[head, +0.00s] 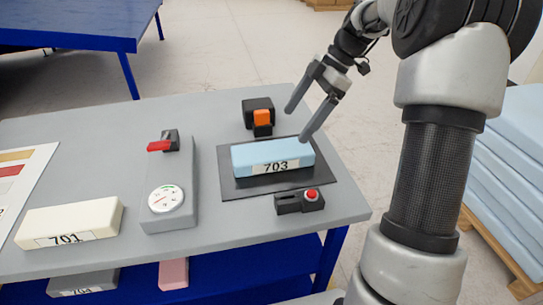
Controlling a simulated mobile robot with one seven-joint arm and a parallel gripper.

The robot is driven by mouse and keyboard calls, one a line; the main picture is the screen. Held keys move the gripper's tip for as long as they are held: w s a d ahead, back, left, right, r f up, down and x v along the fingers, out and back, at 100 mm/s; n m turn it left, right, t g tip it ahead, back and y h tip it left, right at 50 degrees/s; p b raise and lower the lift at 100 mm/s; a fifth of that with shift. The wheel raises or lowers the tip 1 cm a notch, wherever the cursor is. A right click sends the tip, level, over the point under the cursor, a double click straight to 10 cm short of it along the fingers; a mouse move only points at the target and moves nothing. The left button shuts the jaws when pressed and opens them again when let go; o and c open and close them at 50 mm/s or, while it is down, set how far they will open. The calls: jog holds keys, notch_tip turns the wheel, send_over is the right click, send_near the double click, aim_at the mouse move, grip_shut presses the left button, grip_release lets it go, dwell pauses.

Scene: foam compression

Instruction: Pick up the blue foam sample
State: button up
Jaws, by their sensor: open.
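The blue foam sample (258,158) is a light blue block with a white label reading 703. It lies flat on a dark plate (239,191) at the right of the grey table. My gripper (296,124) is open, its two grey fingers apart and pointing down and to the left. It is above and behind the block's right end. One fingertip appears close to the block's upper right corner; I cannot tell whether it touches. Nothing is between the fingers.
A black device with an orange part (262,118) stands behind the plate, and a small box with a red button (311,195) is in front. A grey gauge unit (166,205) stands left. A cream block 701 (70,222) lies farther left. The grey table (110,140) is clear at the back.

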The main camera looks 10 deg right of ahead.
aim_at(276, 149)
jog(key=x, duration=0.6)
jog(key=shift+a+f+b, duration=0.15)
jog(key=shift+f+b, duration=0.1)
jog(key=shift+b, duration=0.15)
jog(key=shift+w+b+x, duration=0.2)
jog(key=shift+x, duration=1.15)
jog(key=shift+w+b+x, duration=0.2)
jog(key=shift+x, duration=1.1)
jog(key=c, duration=1.1)
